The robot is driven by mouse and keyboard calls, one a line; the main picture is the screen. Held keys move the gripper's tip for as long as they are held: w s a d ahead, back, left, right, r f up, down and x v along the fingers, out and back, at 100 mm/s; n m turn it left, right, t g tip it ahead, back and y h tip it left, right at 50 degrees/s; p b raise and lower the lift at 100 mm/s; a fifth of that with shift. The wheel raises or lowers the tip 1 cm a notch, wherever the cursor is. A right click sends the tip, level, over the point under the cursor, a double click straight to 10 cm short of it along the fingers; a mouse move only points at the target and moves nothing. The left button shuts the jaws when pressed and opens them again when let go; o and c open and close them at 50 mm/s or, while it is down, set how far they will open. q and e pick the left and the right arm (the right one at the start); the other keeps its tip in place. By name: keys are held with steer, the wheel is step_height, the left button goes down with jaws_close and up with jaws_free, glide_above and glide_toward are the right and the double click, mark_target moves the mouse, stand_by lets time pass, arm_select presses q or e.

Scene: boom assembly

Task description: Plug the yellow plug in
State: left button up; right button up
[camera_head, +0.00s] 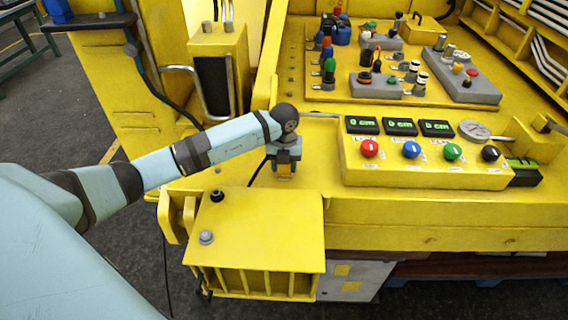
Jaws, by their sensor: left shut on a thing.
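My left arm reaches in from the left, and my left gripper (284,176) points down over the yellow machine deck, just behind the yellow box at the front. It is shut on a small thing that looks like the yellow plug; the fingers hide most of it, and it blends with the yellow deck. A thin dark cable runs down beside the gripper to the box. The yellow box (262,232) has a black round fitting (217,195) and a grey round fitting (206,237) on top. I cannot tell which one is a socket. My right gripper is not in view.
A yellow control panel (420,178) with coloured buttons and green displays stands right of the gripper. Behind it are grey blocks (375,86) with several knobs and connectors. A yellow post with a black panel (214,85) and metal handles stands behind the arm.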

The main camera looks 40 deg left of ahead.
arm_select(q)
steer(key=shift+f, duration=0.15)
steer(key=o, duration=1.1)
step_height(320, 180, up, 14)
steer(key=b, duration=0.1)
steer(key=shift+f, duration=0.15)
